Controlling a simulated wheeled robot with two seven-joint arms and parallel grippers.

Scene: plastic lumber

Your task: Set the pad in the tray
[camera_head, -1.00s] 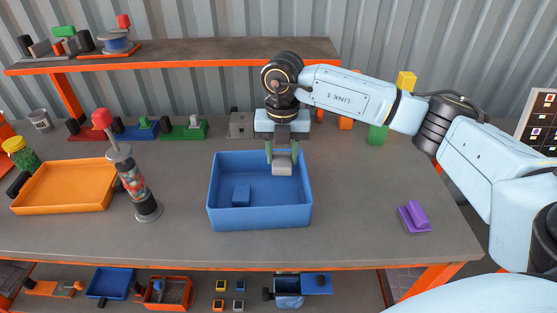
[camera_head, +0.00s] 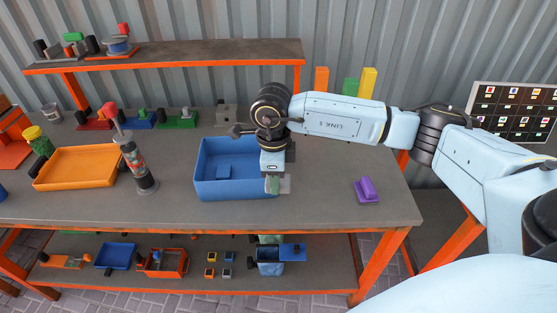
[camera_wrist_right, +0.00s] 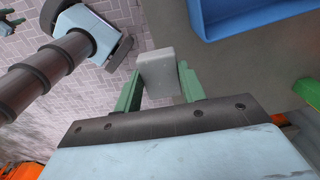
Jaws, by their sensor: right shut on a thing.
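My right gripper (camera_head: 273,184) is shut on a grey block (camera_head: 285,184), perhaps the pad, at the front right corner of a deep blue bin (camera_head: 225,188). In the right wrist view, the block (camera_wrist_right: 158,72) sits between the green fingers (camera_wrist_right: 160,88), apart from the blue bin (camera_wrist_right: 208,22). A shallow orange tray (camera_head: 78,182) lies at the left of the table. A purple pad-like piece with a raised grip (camera_head: 367,192) lies at the table's right.
A bottle-like cylinder with a red top (camera_head: 138,168) stands between tray and bin. Coloured fixtures (camera_head: 140,121) line the back beneath a raised shelf (camera_head: 165,55). The tabletop between bin and purple piece is mostly clear.

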